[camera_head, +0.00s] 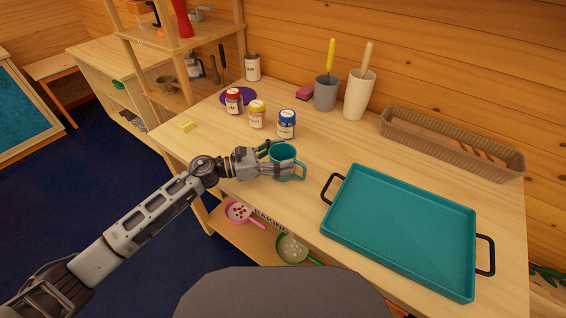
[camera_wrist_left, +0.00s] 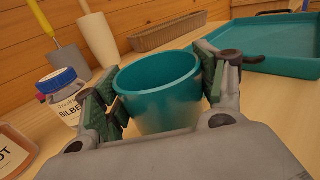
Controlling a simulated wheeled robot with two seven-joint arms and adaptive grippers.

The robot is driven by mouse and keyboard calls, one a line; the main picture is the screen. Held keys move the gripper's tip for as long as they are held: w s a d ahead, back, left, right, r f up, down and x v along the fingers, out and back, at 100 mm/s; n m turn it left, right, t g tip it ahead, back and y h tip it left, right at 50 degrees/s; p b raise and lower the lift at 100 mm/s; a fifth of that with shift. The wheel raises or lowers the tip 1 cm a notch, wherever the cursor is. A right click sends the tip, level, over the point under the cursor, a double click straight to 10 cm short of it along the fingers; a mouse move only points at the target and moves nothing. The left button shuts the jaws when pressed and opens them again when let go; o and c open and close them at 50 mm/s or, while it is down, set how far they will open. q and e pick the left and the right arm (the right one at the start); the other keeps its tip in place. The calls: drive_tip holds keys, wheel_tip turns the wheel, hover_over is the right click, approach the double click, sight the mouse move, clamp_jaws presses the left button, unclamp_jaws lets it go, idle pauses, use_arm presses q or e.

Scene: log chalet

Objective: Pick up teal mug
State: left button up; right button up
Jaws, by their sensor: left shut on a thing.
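The teal mug (camera_head: 284,155) is upright at the front of the wooden counter, left of the teal tray. Its handle shows on the right side in the head view. My left gripper (camera_head: 279,160) reaches in from the left and is shut on the mug. In the left wrist view the mug (camera_wrist_left: 160,88) sits between the two green-padded fingers (camera_wrist_left: 160,90), one on each side of it. I cannot tell whether the mug's base touches the counter. My right gripper is not in view.
A teal tray (camera_head: 400,228) with black handles lies to the right. Jars stand behind the mug: blue-lidded (camera_head: 287,124), yellowish (camera_head: 257,114) and red (camera_head: 234,101). Grey (camera_head: 326,93) and white (camera_head: 359,95) holders and a long basket (camera_head: 450,143) line the wall.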

use_arm(q)
drive_tip(key=shift+r, duration=0.15)
wheel_tip(320, 180, up, 9)
drive_tip(key=shift+r+p, duration=0.2)
drive_tip(key=shift+p, duration=0.1)
drive_tip(key=shift+c, duration=0.2)
drive_tip(key=shift+r, duration=0.2)
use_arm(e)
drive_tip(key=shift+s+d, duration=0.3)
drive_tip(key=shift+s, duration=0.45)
